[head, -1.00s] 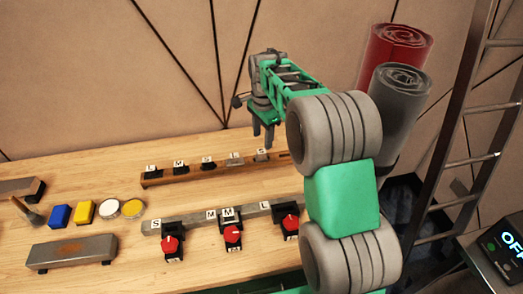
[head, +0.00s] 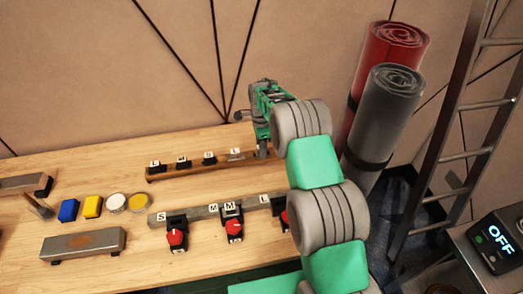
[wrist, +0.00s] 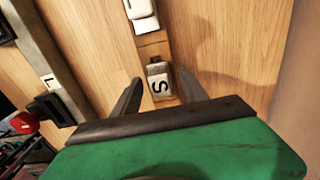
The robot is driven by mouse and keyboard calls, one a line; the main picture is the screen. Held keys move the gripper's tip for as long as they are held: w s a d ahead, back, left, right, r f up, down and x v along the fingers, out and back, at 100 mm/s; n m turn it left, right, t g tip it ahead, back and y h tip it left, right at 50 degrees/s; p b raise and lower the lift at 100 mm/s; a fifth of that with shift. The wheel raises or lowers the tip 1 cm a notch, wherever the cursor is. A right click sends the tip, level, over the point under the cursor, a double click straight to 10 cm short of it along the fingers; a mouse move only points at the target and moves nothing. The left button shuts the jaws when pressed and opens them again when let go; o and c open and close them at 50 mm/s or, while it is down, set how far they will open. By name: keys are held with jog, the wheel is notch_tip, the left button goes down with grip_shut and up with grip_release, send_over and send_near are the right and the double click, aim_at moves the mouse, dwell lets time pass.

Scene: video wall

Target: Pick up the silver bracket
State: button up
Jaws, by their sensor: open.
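A small silver bracket labelled S (wrist: 158,86) sits on the right end of the back wooden rail (head: 190,172). My gripper (wrist: 160,82) is open, with one finger on each side of this bracket in the wrist view; I cannot tell whether they touch it. In the head view my gripper (head: 262,150) is at the right end of that rail and hides the S bracket. Another silver bracket, labelled L (head: 236,154), sits beside it on the rail and shows at the top of the wrist view (wrist: 142,14).
Several black brackets (head: 182,161) sit farther left on the back rail. A front metal rail (head: 196,213) holds red-knobbed clamps (head: 235,231). Blue and yellow blocks (head: 92,207), round tins (head: 116,202) and a grey bar (head: 84,244) lie left. Rolled mats (head: 380,118) and a ladder (head: 462,130) stand right.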

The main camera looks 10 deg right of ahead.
grip_shut()
dwell(0.4)
